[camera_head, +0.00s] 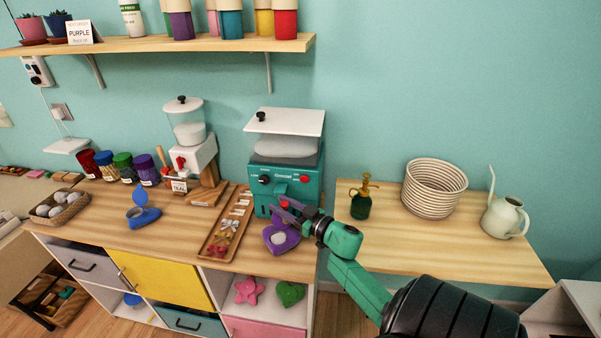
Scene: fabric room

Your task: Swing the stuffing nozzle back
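A teal stuffing machine (290,178) with a white hopper lid stands near the right end of the cabinet top. Two dark knobs and a red button show on its front. My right gripper (287,209) is at the lower front of this machine, by a small red part. The fingers overlap the nozzle area, so I cannot make out the nozzle or whether the fingers hold it. A purple heart-shaped piece (284,239) with a pale centre sits just below the gripper, close to the machine's foot. My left gripper is not in view.
A wooden tray (212,247) of small bows lies left of the heart. A white machine (192,145), several jars and a blue open case (143,215) stand further left. On the right table are a green sprayer (361,200), a basket (433,188) and a watering can (505,217).

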